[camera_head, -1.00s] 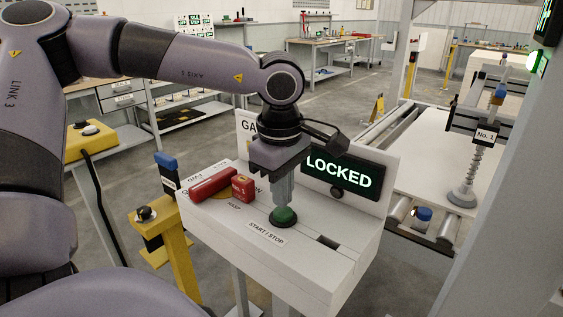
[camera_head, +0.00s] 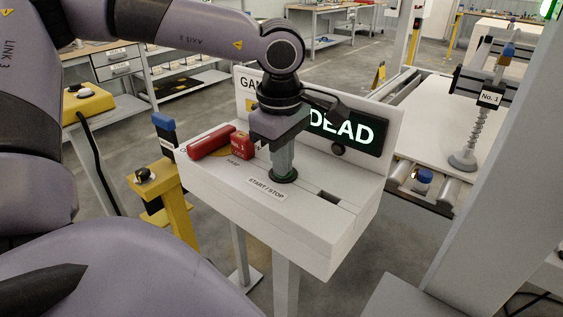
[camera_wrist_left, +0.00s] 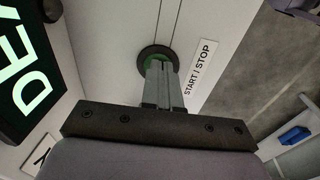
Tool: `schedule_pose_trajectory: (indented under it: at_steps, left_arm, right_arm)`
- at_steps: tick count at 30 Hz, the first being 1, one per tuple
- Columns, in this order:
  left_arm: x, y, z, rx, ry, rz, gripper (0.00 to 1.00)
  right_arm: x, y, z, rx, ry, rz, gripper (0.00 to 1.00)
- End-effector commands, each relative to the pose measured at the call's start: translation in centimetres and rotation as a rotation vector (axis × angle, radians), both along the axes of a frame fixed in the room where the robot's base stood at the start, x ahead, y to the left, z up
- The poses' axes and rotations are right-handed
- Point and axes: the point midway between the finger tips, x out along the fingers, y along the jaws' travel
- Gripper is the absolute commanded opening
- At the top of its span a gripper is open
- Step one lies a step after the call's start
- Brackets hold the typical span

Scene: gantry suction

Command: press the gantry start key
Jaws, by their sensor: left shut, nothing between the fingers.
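The green start key (camera_wrist_left: 154,54) sits in a dark round collar on the white console (camera_head: 320,240), beside a label reading START / STOP (camera_head: 266,188). My left gripper (camera_head: 283,174) is shut and empty. It points straight down with its fingertips on the key, covering most of it in the head view. In the left wrist view the fingertips (camera_wrist_left: 158,64) overlap the near part of the key and a green rim shows around them. The console's display (camera_head: 345,130) reads "DEAD" in the head view, its left edge hidden by my wrist. My right gripper is not in view.
A red padlock-like block (camera_head: 242,146) and a red bar (camera_head: 211,142) lie on the console left of my gripper. A yellow post (camera_head: 173,205) stands to the left. A suction cup on a spring (camera_head: 465,155) hangs over the conveyor at right.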

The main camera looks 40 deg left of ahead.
Motion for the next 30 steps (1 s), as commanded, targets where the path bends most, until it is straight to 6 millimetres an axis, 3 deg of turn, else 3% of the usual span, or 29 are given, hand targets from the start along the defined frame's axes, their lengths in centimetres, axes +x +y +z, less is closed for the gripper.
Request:
schedule_pose_trajectory:
  at_steps: [2,16,24,30]
  left_arm:
    - [-0.2,0.0,-1.1,-0.003,0.011,0.001,0.0]
    - [-0.5,0.0,-0.6,-0.008,0.017,0.0,0.0]
    - [-1.1,0.5,4.7,-0.001,-0.004,0.008,0.0]
    - [-1.3,0.2,9.1,0.0,-0.008,0.009,0.0]
  right_arm:
    - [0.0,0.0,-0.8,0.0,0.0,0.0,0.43]
    - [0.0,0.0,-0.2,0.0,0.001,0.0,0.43]
    - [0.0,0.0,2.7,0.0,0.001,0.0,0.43]
    - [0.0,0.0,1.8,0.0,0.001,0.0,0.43]
